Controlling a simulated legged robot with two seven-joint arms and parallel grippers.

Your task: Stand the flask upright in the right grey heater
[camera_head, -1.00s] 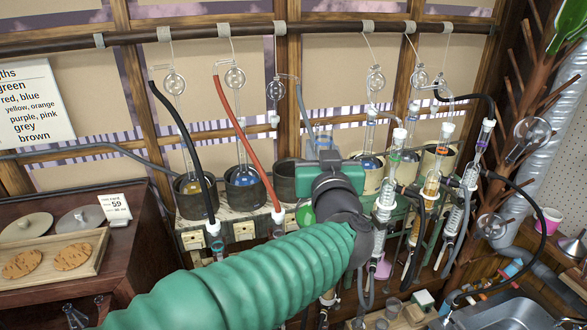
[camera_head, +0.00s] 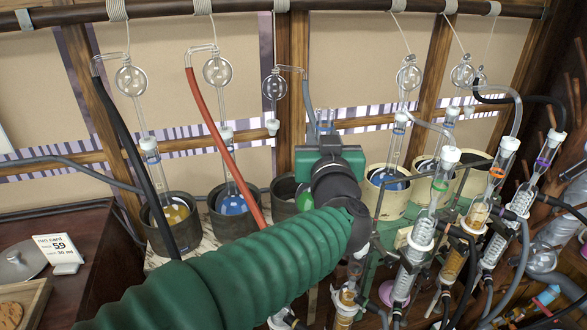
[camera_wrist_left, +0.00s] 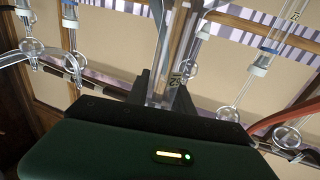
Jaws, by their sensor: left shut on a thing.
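My left gripper (camera_head: 328,152) is at the right grey heater, seen from behind in the head view, its fingertips hidden. In the left wrist view its dark fingers (camera_wrist_left: 163,90) are shut on the clear glass neck of the flask (camera_wrist_left: 158,55). In the head view a patch of the flask's green content (camera_head: 303,195) shows beside my wrist. The right grey heater (camera_head: 281,201) is partly covered by my arm. I cannot tell whether the flask's bottom is inside it or above it. My right gripper is not in view.
Two other grey heaters hold a yellow flask (camera_head: 176,212) and a blue flask (camera_head: 233,203). A glass bulb (camera_head: 274,87) with a grey hose hangs above the right grey heater. Cream heaters (camera_head: 388,205) and clamped glass columns (camera_head: 420,230) crowd the right side.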

